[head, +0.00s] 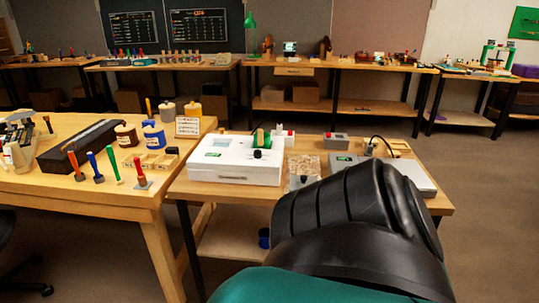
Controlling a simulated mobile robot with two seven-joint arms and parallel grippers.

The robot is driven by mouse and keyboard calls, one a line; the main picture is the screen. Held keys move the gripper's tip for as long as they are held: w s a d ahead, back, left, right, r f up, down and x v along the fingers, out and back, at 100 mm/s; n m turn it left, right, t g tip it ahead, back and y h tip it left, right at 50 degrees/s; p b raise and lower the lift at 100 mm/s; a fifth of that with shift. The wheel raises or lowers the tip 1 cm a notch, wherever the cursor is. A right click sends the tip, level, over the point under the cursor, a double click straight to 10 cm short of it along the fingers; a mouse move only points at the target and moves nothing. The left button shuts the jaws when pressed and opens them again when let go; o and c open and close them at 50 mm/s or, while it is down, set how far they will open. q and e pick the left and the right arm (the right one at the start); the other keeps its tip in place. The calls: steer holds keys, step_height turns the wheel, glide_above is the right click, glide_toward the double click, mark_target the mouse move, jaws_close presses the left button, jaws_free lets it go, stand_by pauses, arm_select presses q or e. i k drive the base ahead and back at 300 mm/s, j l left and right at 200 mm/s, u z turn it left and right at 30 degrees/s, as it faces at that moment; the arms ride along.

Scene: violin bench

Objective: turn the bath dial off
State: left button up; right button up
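A white box-shaped unit (236,158), which looks like the bath, sits on the small wooden table in the middle. It has a small greenish display (213,155) on the left, a green block on top, and a black round knob (257,154) at the front, which looks like the dial. The knob's setting is too small to read. Another black knob (304,179) stands on a small grey plate to the right of the box. A large black and teal link of my arm fills the lower right and hides part of the table. Neither gripper shows.
The small table's bare wood (199,191) shows in front of the box. A grey flat device (347,161) is behind my arm. The left bench (92,211) holds jars, a black case (80,145) and several colored-handled tools. Long benches line the back wall.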

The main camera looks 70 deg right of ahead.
mark_target(258, 153)
steer(key=z, duration=2.15)
